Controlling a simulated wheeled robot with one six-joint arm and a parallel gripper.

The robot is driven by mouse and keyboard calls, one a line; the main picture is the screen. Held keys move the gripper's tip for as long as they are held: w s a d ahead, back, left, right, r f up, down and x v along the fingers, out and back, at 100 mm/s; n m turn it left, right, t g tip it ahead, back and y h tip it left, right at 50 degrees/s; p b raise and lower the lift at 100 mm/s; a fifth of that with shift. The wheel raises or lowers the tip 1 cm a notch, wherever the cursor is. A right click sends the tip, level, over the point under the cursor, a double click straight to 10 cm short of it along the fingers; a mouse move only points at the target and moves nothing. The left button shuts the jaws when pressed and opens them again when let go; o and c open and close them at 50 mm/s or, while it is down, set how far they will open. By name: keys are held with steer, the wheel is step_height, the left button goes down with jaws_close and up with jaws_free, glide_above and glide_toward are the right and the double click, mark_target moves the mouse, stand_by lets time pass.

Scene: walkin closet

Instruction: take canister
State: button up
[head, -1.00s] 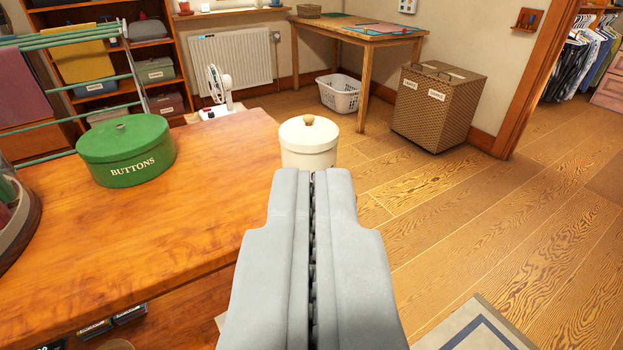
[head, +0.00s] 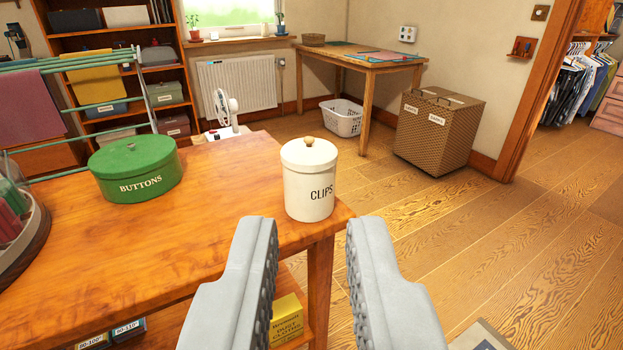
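A cream canister (head: 309,186) with a wooden knob on its lid and the word CLIPS on its side stands upright at the right end of the wooden table (head: 190,238). My gripper (head: 311,222) is open and empty. Its two grey fingers are spread apart below the canister in the picture, and the canister shows above the gap between them. The fingers do not appear to touch it.
A green BUTTONS tin (head: 137,168) stands on the table to the left. A dome-covered item (head: 20,225) sits at the left edge. A yellow box (head: 287,320) is on a shelf below the tabletop. Open wooden floor (head: 480,240) lies to the right.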

mark_target(309, 181)
steer(key=o, duration=1.7)
steer(key=shift+t+h, duration=0.3)
steer(key=shift+h, duration=0.2)
steer(key=w+f, duration=0.1)
steer(key=w, duration=0.2)
steer(key=w+d, duration=0.1)
steer(key=w, duration=0.2)
steer(key=w+d+f, duration=0.1)
steer(key=w, duration=0.2)
steer(key=shift+w+d+f, duration=0.25)
steer(key=shift+f, duration=0.05)
steer(key=w+d+f+n+y, duration=0.2)
steer(key=w+f+n+y, duration=0.35)
steer(key=w+f, duration=1.2)
steer(key=shift+m+g+y, duration=0.4)
steer(key=shift+m+y, duration=0.15)
steer(key=shift+m, duration=0.4)
steer(key=x, duration=1.6)
steer(key=shift+w+f, duration=0.35)
steer(key=shift+w, duration=0.05)
